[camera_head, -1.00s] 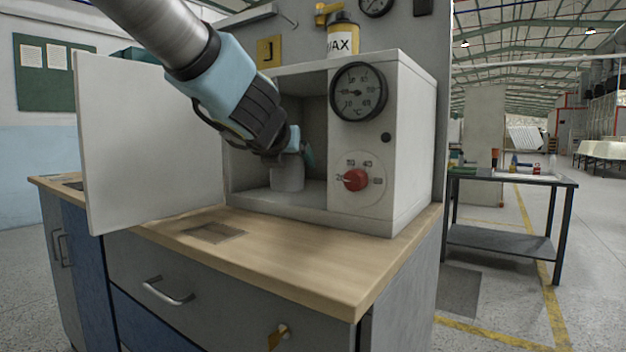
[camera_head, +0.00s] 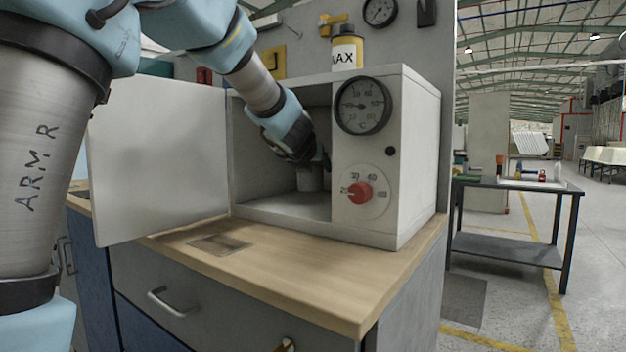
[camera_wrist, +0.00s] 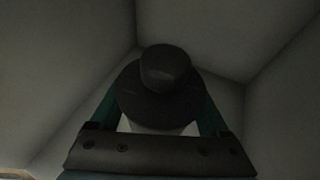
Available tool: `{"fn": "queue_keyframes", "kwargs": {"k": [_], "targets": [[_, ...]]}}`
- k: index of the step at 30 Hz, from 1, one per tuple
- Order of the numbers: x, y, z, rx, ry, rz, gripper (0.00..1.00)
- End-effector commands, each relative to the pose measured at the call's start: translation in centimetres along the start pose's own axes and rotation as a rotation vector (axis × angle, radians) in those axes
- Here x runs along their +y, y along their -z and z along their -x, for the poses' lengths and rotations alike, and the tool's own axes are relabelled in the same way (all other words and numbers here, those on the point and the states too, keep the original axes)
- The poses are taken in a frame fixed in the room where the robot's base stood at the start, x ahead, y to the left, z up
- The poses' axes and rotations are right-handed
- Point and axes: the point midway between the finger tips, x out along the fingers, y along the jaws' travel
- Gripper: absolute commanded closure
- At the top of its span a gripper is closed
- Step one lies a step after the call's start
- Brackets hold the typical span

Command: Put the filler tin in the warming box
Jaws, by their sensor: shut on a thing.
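The warming box (camera_head: 415,150) is a light grey cabinet on the wooden bench top. Its door (camera_head: 160,160) stands wide open to the left. My gripper (camera_head: 318,168) reaches inside the opening and is shut on the filler tin (camera_head: 311,181), a small grey cylinder. In the wrist view, the tin (camera_wrist: 160,95) shows a dark round top with a knob, between the two green fingers of my gripper (camera_wrist: 158,112). The tin is inside the box near the back. Whether its base touches the box floor is hard to tell.
A yellow and white wax tin (camera_head: 346,48) stands on top of the box. The box front has a dial gauge (camera_head: 363,106) and a red knob (camera_head: 358,193). The bench top (camera_head: 290,270) in front is mostly clear. A side table (camera_head: 515,187) with small items stands to the right.

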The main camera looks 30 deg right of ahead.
Motion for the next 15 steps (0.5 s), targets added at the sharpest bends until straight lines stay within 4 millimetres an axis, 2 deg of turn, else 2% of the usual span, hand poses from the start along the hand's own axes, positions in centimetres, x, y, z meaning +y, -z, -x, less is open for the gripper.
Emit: {"fn": "queue_keyframes", "kwargs": {"k": [1, 6, 15], "targets": [[0.0, 1.1, -0.3, -0.001, 0.000, 0.000, 1.00], [0.0, 2.6, -1.0, -0.001, -0.001, 0.000, 1.00], [0.0, 2.8, -1.0, -0.002, 0.000, 0.001, 1.00]]}}
